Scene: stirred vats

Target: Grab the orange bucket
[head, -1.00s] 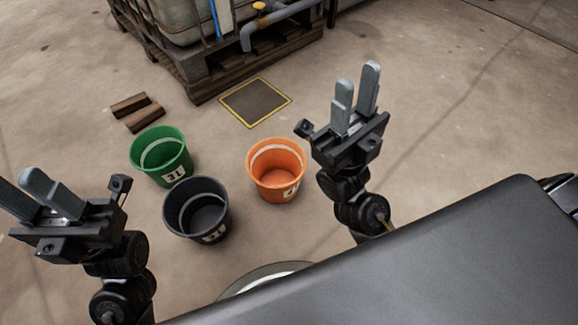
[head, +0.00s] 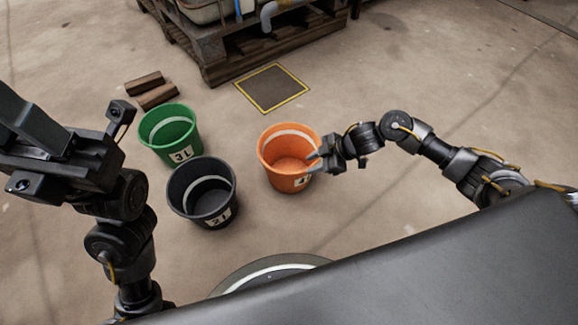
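The orange bucket (head: 287,174) stands upright on the floor near the middle of the head view. It looks empty inside, and its white label is partly hidden by my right gripper. My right gripper (head: 313,162) is at the bucket's right rim, fingers pointing left. Its two fingertips show apart; whether they touch the rim or straddle it I cannot tell. My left gripper (head: 22,122) is raised at the left edge, far from the orange bucket, with its fingers apart and nothing between them.
A black bucket (head: 203,194) stands close to the left of the orange one, and a green bucket (head: 168,132) stands behind it. Two brown blocks (head: 150,90) lie farther back. A yellow-edged floor square (head: 271,88) and a wooden pallet (head: 265,55) are behind. Floor to the right is clear.

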